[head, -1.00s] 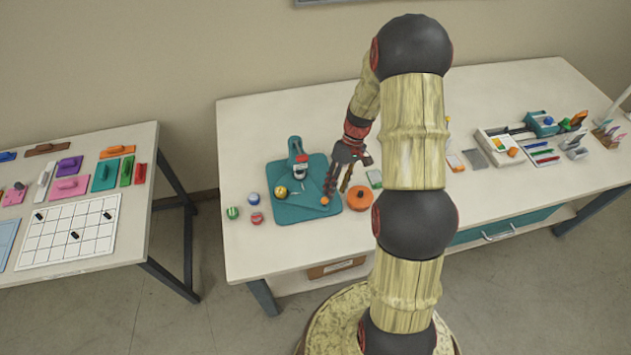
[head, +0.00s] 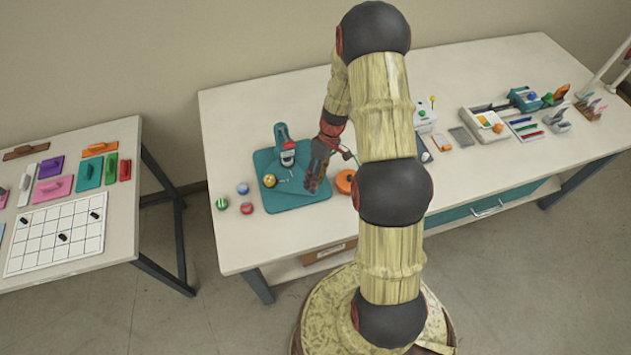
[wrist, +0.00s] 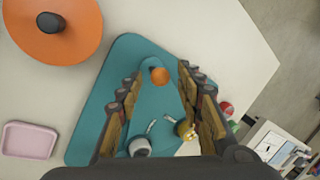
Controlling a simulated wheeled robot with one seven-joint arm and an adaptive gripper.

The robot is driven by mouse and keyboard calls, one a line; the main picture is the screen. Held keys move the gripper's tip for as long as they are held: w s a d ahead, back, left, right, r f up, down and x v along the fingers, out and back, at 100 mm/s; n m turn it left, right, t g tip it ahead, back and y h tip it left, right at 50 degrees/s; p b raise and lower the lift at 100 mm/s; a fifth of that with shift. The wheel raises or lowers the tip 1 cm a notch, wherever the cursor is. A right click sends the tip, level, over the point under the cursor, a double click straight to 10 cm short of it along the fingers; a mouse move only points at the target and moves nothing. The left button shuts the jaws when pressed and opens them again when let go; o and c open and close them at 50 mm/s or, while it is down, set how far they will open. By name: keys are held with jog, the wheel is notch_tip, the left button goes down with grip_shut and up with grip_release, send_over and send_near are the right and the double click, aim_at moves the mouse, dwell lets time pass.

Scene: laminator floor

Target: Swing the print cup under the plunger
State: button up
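The press has a teal base plate (head: 292,203) near the left end of the table, with a teal column (head: 281,133) at its back. The white-and-red plunger head (head: 288,152) hangs from the column; its white part (wrist: 140,147) appears low in the wrist view. A round yellow piece (head: 269,181), perhaps the print cup, is left of the plunger, not under it. It also shows in the wrist view (wrist: 185,130). My gripper (head: 312,188) is over the plate's right part, open and empty. An orange ball (wrist: 159,75) appears between the fingertips in the wrist view; contact is unclear.
An orange disc with a dark knob (wrist: 65,22) lies close to the plate's right side. A pink tray (wrist: 28,140) is nearby. Other devices (head: 490,125) fill the table's right part.

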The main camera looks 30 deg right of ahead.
jog(key=shift+a+f, duration=0.1)
jog(key=shift+f, duration=0.2)
jog(key=shift+c, duration=0.4)
grip_shut()
dwell(0.5)
